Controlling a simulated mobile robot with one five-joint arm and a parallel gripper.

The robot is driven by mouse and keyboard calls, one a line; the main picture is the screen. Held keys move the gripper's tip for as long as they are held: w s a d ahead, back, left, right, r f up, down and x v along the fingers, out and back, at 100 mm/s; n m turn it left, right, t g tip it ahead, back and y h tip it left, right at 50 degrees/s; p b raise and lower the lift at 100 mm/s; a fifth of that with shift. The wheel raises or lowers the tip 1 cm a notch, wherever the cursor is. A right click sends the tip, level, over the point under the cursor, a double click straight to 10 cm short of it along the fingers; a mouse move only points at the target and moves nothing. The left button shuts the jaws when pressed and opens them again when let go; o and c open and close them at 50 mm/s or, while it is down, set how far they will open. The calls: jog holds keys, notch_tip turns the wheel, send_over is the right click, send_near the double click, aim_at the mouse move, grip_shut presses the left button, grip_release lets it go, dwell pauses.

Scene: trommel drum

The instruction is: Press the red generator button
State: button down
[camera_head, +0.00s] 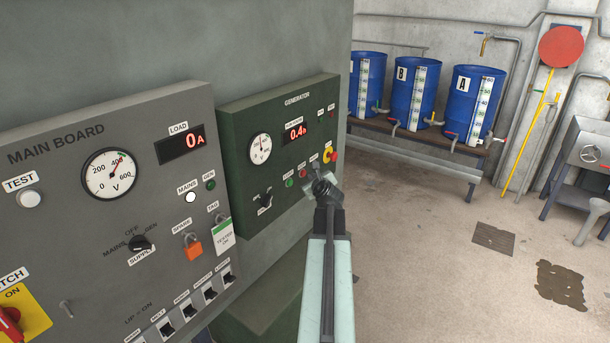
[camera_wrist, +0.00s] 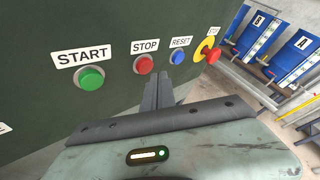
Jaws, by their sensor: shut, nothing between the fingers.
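The green generator panel (camera_head: 245,130) stands left of centre in the head view. Its red STOP button (camera_wrist: 143,64) shows plainly in the wrist view, under a STOP label, between the green START button (camera_wrist: 91,77) and the blue RESET button (camera_wrist: 178,56). In the head view the red STOP button (camera_head: 303,173) is small, just left of my gripper (camera_head: 322,183). My gripper's fingers (camera_wrist: 159,85) are shut and empty. In the wrist view their tips appear just below and right of the STOP button. Whether they touch the panel I cannot tell.
A red emergency stop (camera_wrist: 210,54) on a yellow ring sits right of RESET. The grey main board (camera_head: 90,210) with switches and a padlock is at the left. Blue barrels (camera_head: 414,92) stand on a bench at the back. The floor to the right is mostly clear.

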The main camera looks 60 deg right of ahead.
jog(key=s, duration=0.5)
dwell(0.4)
dwell(0.8)
